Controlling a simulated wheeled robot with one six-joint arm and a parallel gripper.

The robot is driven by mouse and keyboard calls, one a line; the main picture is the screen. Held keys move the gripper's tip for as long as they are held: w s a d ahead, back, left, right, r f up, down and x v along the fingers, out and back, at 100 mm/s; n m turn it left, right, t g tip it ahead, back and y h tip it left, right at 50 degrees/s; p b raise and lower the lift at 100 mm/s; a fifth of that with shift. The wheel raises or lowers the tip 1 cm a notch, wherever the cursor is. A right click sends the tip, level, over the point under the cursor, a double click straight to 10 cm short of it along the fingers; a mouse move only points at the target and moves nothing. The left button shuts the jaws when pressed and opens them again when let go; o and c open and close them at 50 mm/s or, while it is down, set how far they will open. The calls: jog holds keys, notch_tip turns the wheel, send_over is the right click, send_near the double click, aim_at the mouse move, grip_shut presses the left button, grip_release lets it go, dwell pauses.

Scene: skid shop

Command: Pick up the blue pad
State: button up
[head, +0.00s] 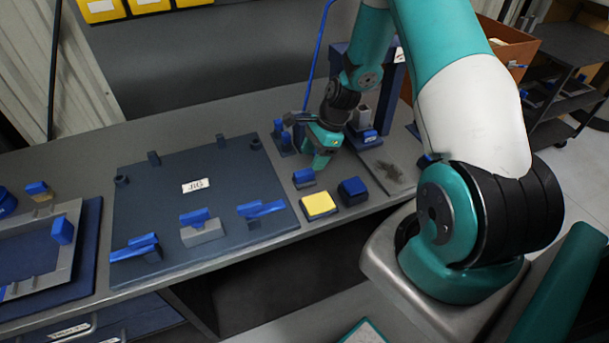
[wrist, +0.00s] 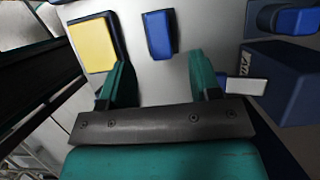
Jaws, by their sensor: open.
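A square block with a blue top (head: 352,188) stands on the bench, right of a matching block with a yellow top (head: 318,204). A smaller blue piece (head: 304,176) with a grey side stands behind the yellow block. I cannot tell for sure which blue piece is the pad. My gripper (head: 320,163) is just behind these pieces, above the bench, pointing down. In the wrist view my gripper (wrist: 158,65) is open with nothing between its fingers. A blue piece (wrist: 158,33) lies ahead of the gap, apart from both fingers, with the yellow top (wrist: 93,45) to its left.
The dark board labelled JIG (head: 160,175) is left of the pieces and carries several blue-topped parts. A grey tray (head: 68,212) lies farther left. A blue upright fixture (head: 391,95) stands behind my gripper. The bench's front edge is close to the yellow block.

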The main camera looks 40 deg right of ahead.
aim_at(305, 172)
jog(key=shift+p+x, duration=0.95)
jog(key=shift+x, duration=2.2)
jog(key=shift+w+a, duration=0.1)
jog(key=shift+a, duration=0.05)
jog(key=shift+c, duration=0.2)
jog(key=c, duration=0.6)
